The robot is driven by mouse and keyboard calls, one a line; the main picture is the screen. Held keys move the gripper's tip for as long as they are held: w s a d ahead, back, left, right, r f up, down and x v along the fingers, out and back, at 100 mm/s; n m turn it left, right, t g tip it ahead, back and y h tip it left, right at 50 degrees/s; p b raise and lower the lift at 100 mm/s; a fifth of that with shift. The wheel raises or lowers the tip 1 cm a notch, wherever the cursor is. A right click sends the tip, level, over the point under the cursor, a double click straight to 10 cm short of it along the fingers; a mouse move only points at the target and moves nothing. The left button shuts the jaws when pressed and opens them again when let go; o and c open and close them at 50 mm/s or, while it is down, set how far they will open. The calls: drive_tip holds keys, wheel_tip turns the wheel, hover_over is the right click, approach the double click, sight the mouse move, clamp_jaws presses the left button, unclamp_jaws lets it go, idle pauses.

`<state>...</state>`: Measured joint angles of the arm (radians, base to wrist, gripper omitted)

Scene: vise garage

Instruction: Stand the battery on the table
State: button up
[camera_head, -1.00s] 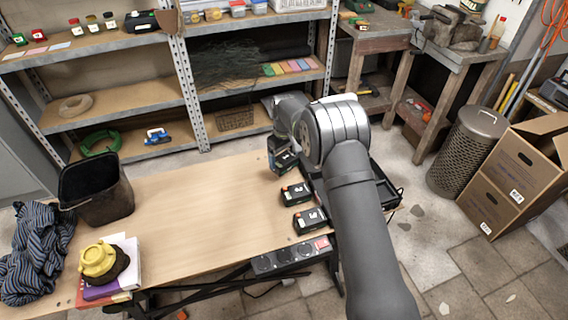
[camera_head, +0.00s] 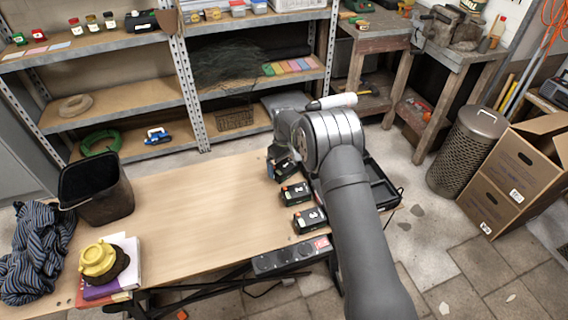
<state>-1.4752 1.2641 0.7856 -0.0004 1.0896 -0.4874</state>
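Several black batteries with red or orange marks and white labels are at the right side of the wooden table (camera_head: 190,215). The nearest battery (camera_head: 309,219) lies near the front edge, and a second battery (camera_head: 295,193) lies behind it. A third dark battery (camera_head: 285,170) shows farther back, right by the end of my arm. My gripper (camera_head: 279,157) is low over the table there, mostly hidden by my own arm. I cannot tell whether its fingers touch or hold that third battery.
A black tray (camera_head: 383,190) sits right of my arm, partly hidden by it. A power strip (camera_head: 290,257) runs along the front edge. A black bin (camera_head: 97,192), striped cloth (camera_head: 35,250) and books with a yellow object (camera_head: 98,259) fill the left. The table middle is clear.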

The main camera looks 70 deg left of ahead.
sight(284, 166)
wheel_tip(284, 166, up, 12)
drive_tip(key=shift+r, duration=0.15)
idle(0.3)
wheel_tip(284, 166, down, 12)
drive_tip(key=shift+r, duration=1.7)
